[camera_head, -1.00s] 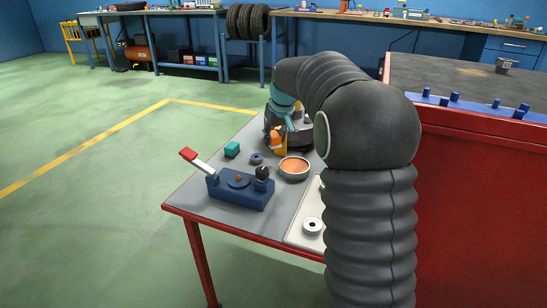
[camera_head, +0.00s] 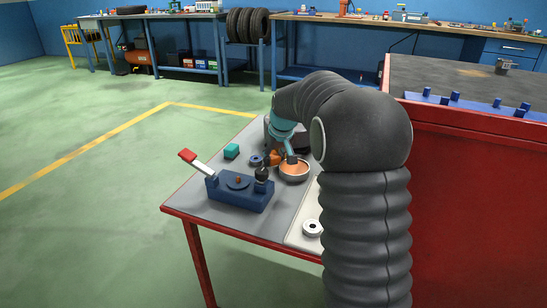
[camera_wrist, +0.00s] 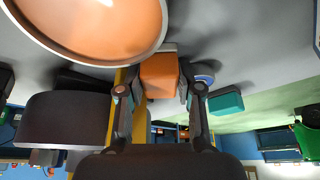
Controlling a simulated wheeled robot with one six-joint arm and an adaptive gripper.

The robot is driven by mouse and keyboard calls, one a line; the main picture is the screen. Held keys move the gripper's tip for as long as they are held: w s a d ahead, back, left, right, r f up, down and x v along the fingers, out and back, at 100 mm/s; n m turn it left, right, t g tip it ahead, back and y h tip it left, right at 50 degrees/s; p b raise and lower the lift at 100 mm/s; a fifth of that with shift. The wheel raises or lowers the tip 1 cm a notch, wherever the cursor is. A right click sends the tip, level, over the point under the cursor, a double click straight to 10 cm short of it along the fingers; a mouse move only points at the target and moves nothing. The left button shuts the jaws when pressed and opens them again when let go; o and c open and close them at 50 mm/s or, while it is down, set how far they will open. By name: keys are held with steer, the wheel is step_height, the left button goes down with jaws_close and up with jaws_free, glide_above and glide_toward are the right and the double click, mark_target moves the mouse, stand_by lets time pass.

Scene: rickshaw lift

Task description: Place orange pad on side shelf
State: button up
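The orange pad (camera_wrist: 159,77) is a small orange block between my gripper's fingertips (camera_wrist: 161,85) in the wrist view. Both fingers appear to press its sides. In the head view the pad (camera_head: 274,158) is partly hidden by my gripper (camera_head: 279,159), just left of a round bowl (camera_head: 294,178) with an orange inside, over the grey table (camera_head: 207,192). I cannot tell whether the pad touches the table. No surface is clearly identifiable as the side shelf; my arm hides much of the right side.
A blue fixture (camera_head: 240,193) with a red-tipped lever (camera_head: 188,156) stands at the table front. A teal block (camera_head: 231,151) and blue ring (camera_head: 255,160) lie behind it. A white tray (camera_head: 297,236) holds a ring. A red cabinet (camera_head: 470,210) stands right. Green floor is clear left.

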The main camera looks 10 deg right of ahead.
steer(key=o, duration=0.4)
steer(key=p+v, duration=0.1)
steer(key=v, duration=1.1)
steer(key=shift+r, duration=0.2)
steer(key=s+a+r, duration=0.2)
steer(key=s+a, duration=0.1)
steer(key=s, duration=1.6)
steer(key=s+a+f+m, duration=0.1)
steer(key=s+f, duration=0.2)
steer(key=s, duration=0.5)
steer(key=s+f+t+p, duration=0.1)
steer(key=s+f, duration=0.3)
steer(key=s, duration=0.5)
steer(key=shift+a+m+h, duration=0.4)
